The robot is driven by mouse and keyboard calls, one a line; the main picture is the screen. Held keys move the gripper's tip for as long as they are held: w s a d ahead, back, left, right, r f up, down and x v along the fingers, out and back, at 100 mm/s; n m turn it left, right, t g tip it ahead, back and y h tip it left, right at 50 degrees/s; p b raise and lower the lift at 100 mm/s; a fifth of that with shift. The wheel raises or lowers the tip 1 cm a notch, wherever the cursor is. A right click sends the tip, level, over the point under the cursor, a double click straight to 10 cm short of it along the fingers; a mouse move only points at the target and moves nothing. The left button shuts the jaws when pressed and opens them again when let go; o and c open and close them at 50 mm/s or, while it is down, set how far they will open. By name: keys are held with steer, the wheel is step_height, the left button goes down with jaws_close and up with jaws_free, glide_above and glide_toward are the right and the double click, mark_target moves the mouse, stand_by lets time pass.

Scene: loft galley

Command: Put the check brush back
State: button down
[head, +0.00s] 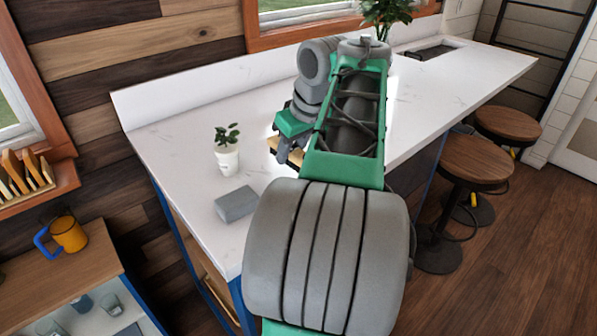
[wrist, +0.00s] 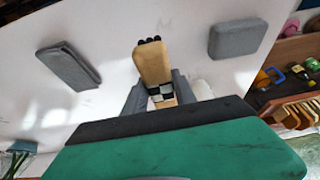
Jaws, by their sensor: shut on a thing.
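The check brush (wrist: 153,66) has a pale wooden body, a black-and-white check band and dark tips at its far end. In the wrist view it stands out from between the grey fingers of my gripper (wrist: 160,90), which is shut on it. In the head view my gripper (head: 287,152) is over the white counter, right of the small potted plant, and a pale piece of the brush (head: 272,144) shows beside it. My arm hides part of the counter there. I cannot tell whether the brush touches the counter.
A grey block (head: 236,203) lies on the counter (head: 190,188) near the small plant (head: 227,152). In the wrist view a grey flat object (wrist: 68,66) lies left of the brush. Stools (head: 470,160) stand to the right. A yellow mug (head: 68,234) sits on a lower cabinet.

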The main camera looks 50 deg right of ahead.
steer(key=d+f, duration=0.2)
steer(key=f, duration=0.1)
steer(key=shift+d+f+b, duration=0.3)
steer(key=shift+d+b, duration=0.05)
steer(key=shift+f, duration=1.35)
steer(key=shift+w+b, duration=0.1)
steer(key=shift+b, duration=0.2)
steer(key=shift+f, duration=0.15)
steer(key=c, duration=1)
jaws_free()
steer(key=shift+r, duration=0.5)
steer(key=p+v, duration=0.5)
steer(key=v, duration=0.6)
steer(key=shift+s+r, duration=0.15)
steer(key=shift+s, duration=0.05)
